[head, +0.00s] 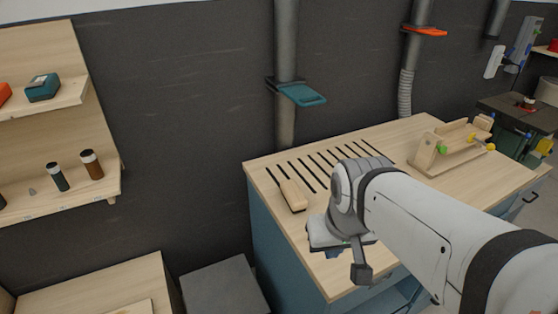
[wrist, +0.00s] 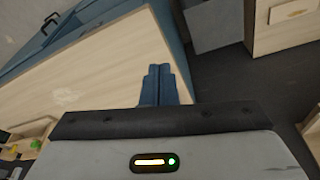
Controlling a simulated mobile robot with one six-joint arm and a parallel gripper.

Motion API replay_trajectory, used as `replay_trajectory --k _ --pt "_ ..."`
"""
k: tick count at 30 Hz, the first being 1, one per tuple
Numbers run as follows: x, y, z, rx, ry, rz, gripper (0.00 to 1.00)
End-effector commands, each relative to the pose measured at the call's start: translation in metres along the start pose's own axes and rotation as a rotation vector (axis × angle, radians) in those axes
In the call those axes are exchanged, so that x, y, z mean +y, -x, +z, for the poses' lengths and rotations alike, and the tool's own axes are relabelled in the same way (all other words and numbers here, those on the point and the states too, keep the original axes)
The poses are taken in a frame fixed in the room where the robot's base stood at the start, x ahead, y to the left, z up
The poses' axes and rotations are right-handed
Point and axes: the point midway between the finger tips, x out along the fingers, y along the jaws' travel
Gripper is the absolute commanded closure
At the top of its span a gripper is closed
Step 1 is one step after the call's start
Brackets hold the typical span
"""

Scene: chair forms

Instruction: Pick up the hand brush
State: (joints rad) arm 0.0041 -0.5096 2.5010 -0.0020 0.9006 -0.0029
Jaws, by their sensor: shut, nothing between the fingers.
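The hand brush (head: 293,195) has a pale wooden body with a dark underside. In the head view it lies on the left part of the wooden workbench top (head: 340,280), at the near end of the dark slots. My gripper (head: 333,254) is in front of the brush and to its right, over the bench top near its left edge, apart from the brush. In the wrist view its blue fingers (wrist: 158,85) are together with nothing between them. The brush does not show in the wrist view.
A wooden jig (head: 455,148) with yellow and green knobs stands on the bench's right part. A grey duct (head: 286,120) with a teal gate rises behind the bench. Shelves (head: 60,195) with small bottles are at the left. My arm hides part of the bench.

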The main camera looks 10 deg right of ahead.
Motion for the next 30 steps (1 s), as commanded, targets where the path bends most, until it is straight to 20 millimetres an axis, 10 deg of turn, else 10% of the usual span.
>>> replay_trajectory --k 13,30 --pt "0.000 0.002 -0.023 -0.018 0.014 -0.001 0.81" --pt "-0.007 -0.071 -0.222 -0.173 0.147 -0.016 0.35"
